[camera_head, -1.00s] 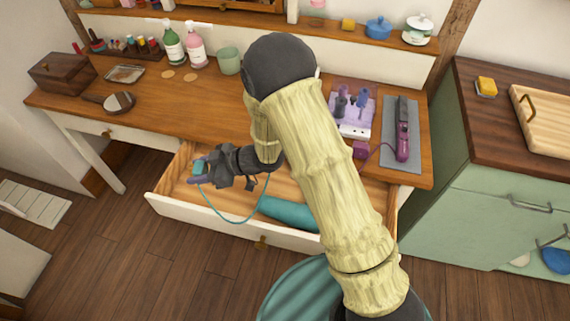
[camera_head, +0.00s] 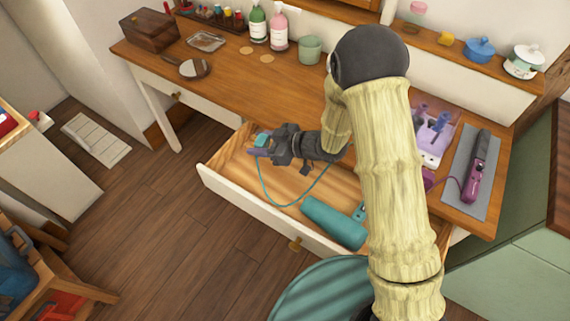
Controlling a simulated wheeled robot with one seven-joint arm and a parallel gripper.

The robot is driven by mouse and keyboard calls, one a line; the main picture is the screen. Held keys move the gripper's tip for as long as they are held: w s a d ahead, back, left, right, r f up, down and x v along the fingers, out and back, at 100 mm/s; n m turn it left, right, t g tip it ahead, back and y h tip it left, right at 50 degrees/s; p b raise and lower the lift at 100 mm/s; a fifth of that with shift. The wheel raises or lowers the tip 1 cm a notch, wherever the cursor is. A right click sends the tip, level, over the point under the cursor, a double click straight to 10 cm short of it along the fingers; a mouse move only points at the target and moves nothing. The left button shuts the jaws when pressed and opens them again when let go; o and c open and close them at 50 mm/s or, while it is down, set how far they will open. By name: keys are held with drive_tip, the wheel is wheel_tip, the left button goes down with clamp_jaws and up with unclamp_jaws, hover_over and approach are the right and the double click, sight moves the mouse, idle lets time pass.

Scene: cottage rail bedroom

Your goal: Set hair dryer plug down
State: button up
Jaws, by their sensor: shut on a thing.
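My gripper (camera_head: 265,147) is shut on the teal hair dryer plug (camera_head: 262,139) and holds it over the left part of the open drawer (camera_head: 236,203). A thin teal cord (camera_head: 263,187) hangs from the plug in a loop and runs back toward the right, behind my arm. The teal hair dryer (camera_head: 333,221) lies inside the drawer, to the right of the plug. My arm hides the drawer's right part and some of the dryer. I cannot tell the plug's height above the drawer floor.
The desk top (camera_head: 255,85) holds a hand mirror (camera_head: 193,69), a green cup (camera_head: 310,48), bottles, and a wooden box (camera_head: 150,30). A purple straightener (camera_head: 481,168) lies on a grey mat (camera_head: 462,186) at right, beside a power strip (camera_head: 434,151). A teal stool (camera_head: 312,292) stands before the drawer.

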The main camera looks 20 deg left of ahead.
wheel_tip(320, 180, down, 6)
drive_tip(key=shift+r, duration=0.15)
drive_tip(key=shift+f+b, duration=0.4)
drive_tip(key=shift+f, duration=1.45)
drive_tip(key=shift+f, duration=0.35)
drive_tip(key=shift+f+b, duration=0.3)
drive_tip(key=shift+b, duration=0.1)
drive_tip(key=o, duration=1)
